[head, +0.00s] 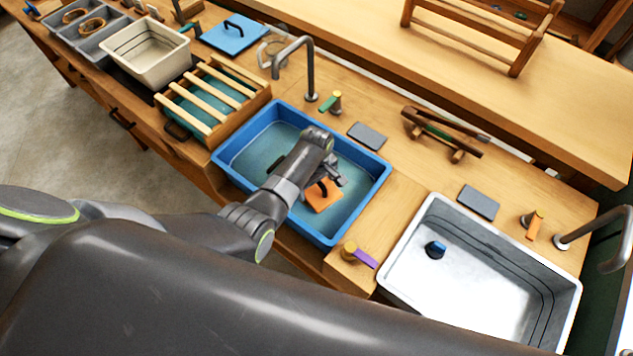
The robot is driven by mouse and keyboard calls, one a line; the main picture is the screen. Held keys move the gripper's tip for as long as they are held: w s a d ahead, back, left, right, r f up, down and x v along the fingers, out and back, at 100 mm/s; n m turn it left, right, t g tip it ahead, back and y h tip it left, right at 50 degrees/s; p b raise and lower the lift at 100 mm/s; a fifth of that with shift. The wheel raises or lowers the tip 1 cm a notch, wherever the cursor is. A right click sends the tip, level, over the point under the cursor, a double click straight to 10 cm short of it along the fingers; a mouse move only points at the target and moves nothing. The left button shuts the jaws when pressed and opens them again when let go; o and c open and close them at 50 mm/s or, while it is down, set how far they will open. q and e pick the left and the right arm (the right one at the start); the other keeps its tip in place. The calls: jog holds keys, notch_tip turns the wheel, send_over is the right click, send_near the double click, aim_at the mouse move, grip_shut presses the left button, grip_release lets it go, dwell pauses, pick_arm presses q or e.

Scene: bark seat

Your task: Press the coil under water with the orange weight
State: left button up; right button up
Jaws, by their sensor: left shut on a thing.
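The orange weight (326,201), a flat block with a dark handle, is in the blue basin (228,167), which holds teal-looking water. My left gripper (328,181) reaches in from above and is shut on the weight's handle. The gripper and wrist cover part of the weight and of the basin's middle. I cannot make out a coil under the weight. Brown coil-like rings (92,27) lie in a grey divided tray (60,32) at the upper left. My right gripper is not in view.
A slatted wooden rack (207,94) stands left of the basin, with a cream tub (146,50) beyond. A metal tap (309,75) stands behind the basin. A white sink (470,280) with a blue plug-like piece (436,249) is at the right. A wooden stand (440,132) sits behind.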

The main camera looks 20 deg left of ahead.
pick_arm(q)
jog(key=shift+f+b, duration=0.85)
jog(key=shift+f, duration=0.3)
jog(key=shift+f+b, duration=1.8)
jog(key=shift+f, duration=0.5)
jog(key=o, duration=1.1)
jog(key=shift+o, duration=0.4)
